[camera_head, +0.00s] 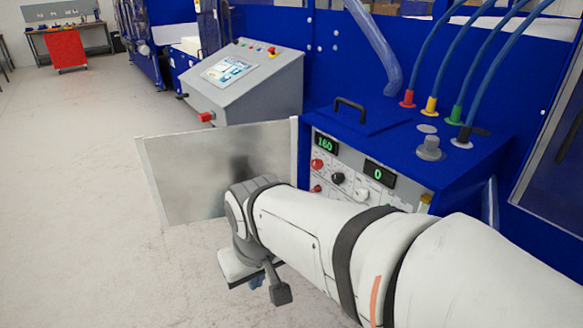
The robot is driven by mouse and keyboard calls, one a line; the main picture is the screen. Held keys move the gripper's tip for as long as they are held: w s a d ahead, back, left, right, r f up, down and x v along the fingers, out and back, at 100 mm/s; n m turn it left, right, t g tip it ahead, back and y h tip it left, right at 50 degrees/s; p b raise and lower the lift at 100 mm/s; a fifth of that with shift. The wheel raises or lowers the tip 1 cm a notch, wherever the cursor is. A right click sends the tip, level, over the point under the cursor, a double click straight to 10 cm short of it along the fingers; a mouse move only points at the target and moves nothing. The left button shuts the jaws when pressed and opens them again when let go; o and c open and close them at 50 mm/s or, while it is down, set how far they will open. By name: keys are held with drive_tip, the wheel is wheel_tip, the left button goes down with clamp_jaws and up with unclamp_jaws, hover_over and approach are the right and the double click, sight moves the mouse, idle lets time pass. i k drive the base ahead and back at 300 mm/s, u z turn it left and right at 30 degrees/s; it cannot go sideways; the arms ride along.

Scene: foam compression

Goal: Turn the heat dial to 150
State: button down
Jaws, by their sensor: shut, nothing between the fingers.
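The blue control cabinet (378,140) stands right of centre with its grey panel facing me. The left display (325,143) reads 160 in green, and the right display (379,174) reads 0. Beside and below them are a red knob (317,164), a black knob (338,179) and a pale knob (361,194). The labels are too small to read, so I cannot tell which is the heat dial. My gripper (277,291) points down, shut and empty, left of and in front of the panel, apart from the knobs. My arm hides the panel's lower part.
An open metal door (210,175) stands left of the panel, just behind my wrist. A grey console (245,82) with a screen is behind it. Coloured hose fittings and a grey knob (430,147) sit on the cabinet top. The floor (70,190) at left is clear.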

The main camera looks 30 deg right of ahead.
sight(316, 164)
drive_tip(key=u, duration=0.45)
drive_tip(key=k, duration=0.1)
drive_tip(key=z, duration=1.5)
drive_tip(key=i, duration=0.3)
drive_tip(key=u, duration=0.95)
drive_tip(key=k, duration=0.1)
drive_tip(key=u, duration=0.1)
drive_tip(key=i, duration=0.35)
